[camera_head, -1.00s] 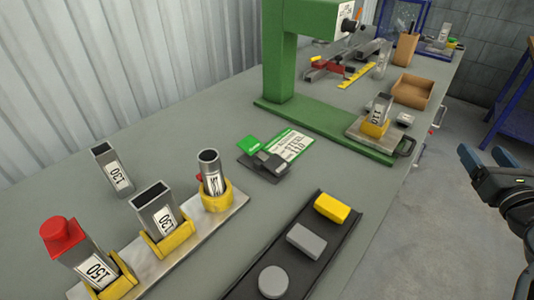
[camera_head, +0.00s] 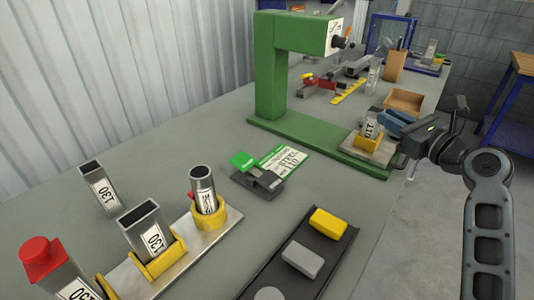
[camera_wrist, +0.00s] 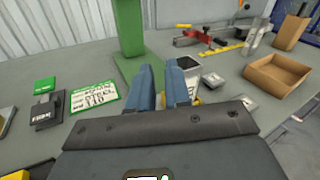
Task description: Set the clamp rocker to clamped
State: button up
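My gripper (camera_head: 388,120) is at the near end of the green press base. Its two blue fingers stand apart with a gap between them in the wrist view (camera_wrist: 165,78). They are close to the tube marked 110 (camera_head: 369,128) in its yellow holder, partly hidden in the wrist view. A small grey box (camera_wrist: 242,106) sits right of the fingers.
The green press column (camera_head: 270,70) rises behind my gripper. A cardboard tray (camera_head: 404,101) is beyond it. Tubes in yellow holders stand on a metal strip (camera_head: 222,222) at front left. A black tray (camera_head: 270,272) holds yellow and grey pieces.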

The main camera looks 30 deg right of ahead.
jog(key=w+a+n+y, duration=0.1)
jog(key=w+a, duration=0.1)
jog(key=w+a+r+n+y, duration=0.1)
jog(key=w+a, duration=0.1)
jog(key=w+a+r+n+g+y, duration=0.1)
jog(key=w+a+n+y, duration=0.1)
jog(key=shift+w+b, duration=0.1)
jog(key=shift+b, duration=0.25)
grip_shut()
jog(key=w+a+r+n+g+h+b, duration=0.1)
jog(key=w+a+n+g+b, duration=0.1)
jog(key=a+n+g, duration=0.5)
jog(key=w+a+r+n+g+h+b, duration=0.1)
jog(key=w+a+n+g, duration=0.3)
jog(key=a, duration=1.1)
jog(key=shift+w+a+r+n+g+h+b, duration=0.3)
jog(key=shift+r+n+g+b, duration=0.5)
jog(key=shift+n+g, duration=1.65)
jog(key=shift+s+d+f+n+t, duration=0.1)
jog(key=shift+s+f+n+t, duration=0.05)
jog(key=shift+n+t, duration=0.5)
